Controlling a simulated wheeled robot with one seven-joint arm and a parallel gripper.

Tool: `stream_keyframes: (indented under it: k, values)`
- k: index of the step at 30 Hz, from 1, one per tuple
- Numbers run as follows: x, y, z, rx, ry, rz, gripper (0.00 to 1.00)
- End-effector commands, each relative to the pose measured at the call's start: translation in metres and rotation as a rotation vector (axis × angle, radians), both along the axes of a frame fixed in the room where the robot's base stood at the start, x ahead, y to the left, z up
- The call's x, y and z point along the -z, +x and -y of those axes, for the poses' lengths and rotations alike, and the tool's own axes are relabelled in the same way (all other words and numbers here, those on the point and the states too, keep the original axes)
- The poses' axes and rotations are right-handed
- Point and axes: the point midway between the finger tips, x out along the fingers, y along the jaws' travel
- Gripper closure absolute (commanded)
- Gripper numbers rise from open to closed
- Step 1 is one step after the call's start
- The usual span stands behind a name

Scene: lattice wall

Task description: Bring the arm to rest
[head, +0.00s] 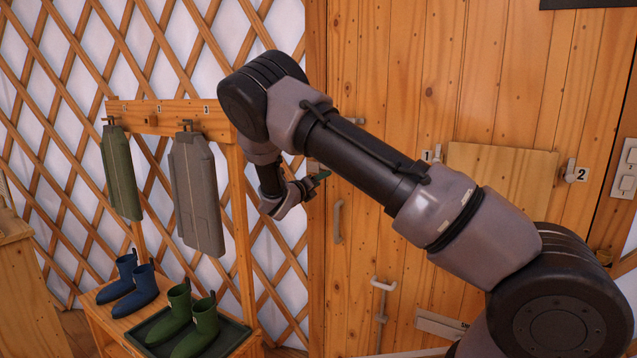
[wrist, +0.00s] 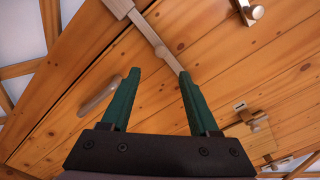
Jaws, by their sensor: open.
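My arm reaches across the head view from the lower right to the upper middle, then bends down at its far end. My gripper (head: 319,179) is in front of the left part of the wooden door (head: 400,75), small and partly hard to make out. In the wrist view my gripper (wrist: 160,76) shows two green fingers spread apart, with nothing between them but the wood planks behind. It holds nothing.
Green (head: 121,172) and grey (head: 197,190) garments hang from a peg rail (head: 160,113) left of my arm. Below, blue boots (head: 134,286) and green boots (head: 190,325) stand on a bench, the green ones on a dark tray (head: 238,335). A door handle (head: 338,222) is near my gripper.

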Motion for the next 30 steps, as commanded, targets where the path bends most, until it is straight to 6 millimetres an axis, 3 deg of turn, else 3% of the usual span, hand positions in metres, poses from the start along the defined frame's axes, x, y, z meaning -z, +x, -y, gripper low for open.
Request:
stream_keyframes:
  k: [4, 8, 12, 16, 22, 30]
  values:
    - [-0.012, -0.007, 0.029, 0.078, 0.120, 0.028, 0.39]
    - [-0.031, -0.030, 0.085, 0.255, 0.393, 0.106, 0.39]
    - [-0.051, -0.073, 0.142, 0.497, 0.746, 0.237, 0.39]
    - [-0.067, -0.118, 0.178, 0.721, 1.050, 0.382, 0.39]
    - [-0.095, -0.189, 0.207, 1.060, 1.471, 0.635, 0.39]
    - [-0.139, -0.284, 0.207, 1.511, 1.954, 1.011, 0.39]
